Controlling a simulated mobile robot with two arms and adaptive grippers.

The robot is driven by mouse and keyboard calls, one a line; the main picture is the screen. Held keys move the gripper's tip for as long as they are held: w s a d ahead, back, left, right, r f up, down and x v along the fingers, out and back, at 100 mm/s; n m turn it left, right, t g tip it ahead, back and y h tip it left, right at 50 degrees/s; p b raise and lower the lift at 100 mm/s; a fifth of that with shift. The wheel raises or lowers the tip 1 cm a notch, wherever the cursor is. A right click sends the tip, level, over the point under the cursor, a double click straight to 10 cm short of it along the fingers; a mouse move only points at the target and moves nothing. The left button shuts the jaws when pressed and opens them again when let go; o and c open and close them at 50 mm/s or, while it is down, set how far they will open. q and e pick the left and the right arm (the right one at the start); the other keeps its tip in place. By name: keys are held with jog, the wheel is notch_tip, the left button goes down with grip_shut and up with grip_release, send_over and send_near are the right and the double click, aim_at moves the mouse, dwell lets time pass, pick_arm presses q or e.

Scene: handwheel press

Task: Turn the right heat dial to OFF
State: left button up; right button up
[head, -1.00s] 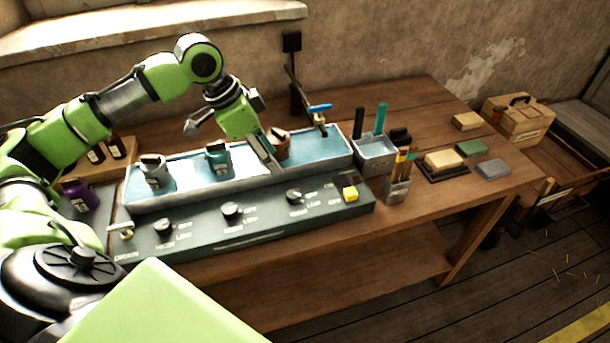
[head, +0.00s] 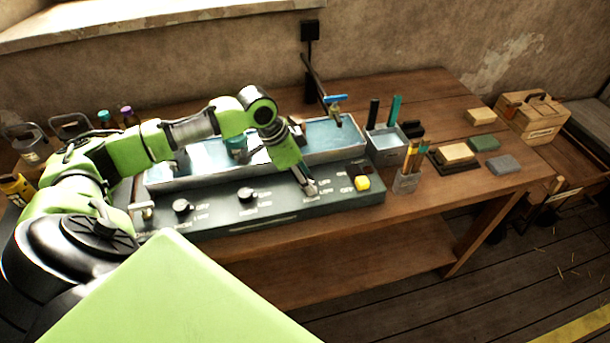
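A dark control panel (head: 215,222) runs along the front of the long water bath. My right gripper is not in view.
The water bath (head: 350,154) holds a teal pot (head: 237,146), partly behind my arm. A tap with a blue handle (head: 335,98) stands over its right end. A yellow button (head: 362,183) sits right of my gripper. A brush cup (head: 406,181) stands beyond it.

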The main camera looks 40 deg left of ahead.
pick_arm(q)
jog(key=c, duration=1.1)
jog(key=shift+s+r+n+p, duration=0.1)
jog(key=shift+r+n+p, duration=0.1)
jog(key=shift+n+p, duration=0.4)
jog(key=n+p, duration=0.2)
jog(key=p, duration=0.1)
jog(key=n+y+p, duration=0.1)
jog(key=n+p, duration=0.1)
jog(key=p, duration=0.1)
jog(key=n+t+y+p, duration=0.1)
jog(key=n+p, duration=0.1)
jog(key=p, duration=0.2)
jog(key=shift+d, duration=0.3)
jog(key=shift+f+n+y+p, duration=0.1)
jog(key=shift+n+y+p, duration=0.5)
jog(key=shift+n+p, duration=0.35)
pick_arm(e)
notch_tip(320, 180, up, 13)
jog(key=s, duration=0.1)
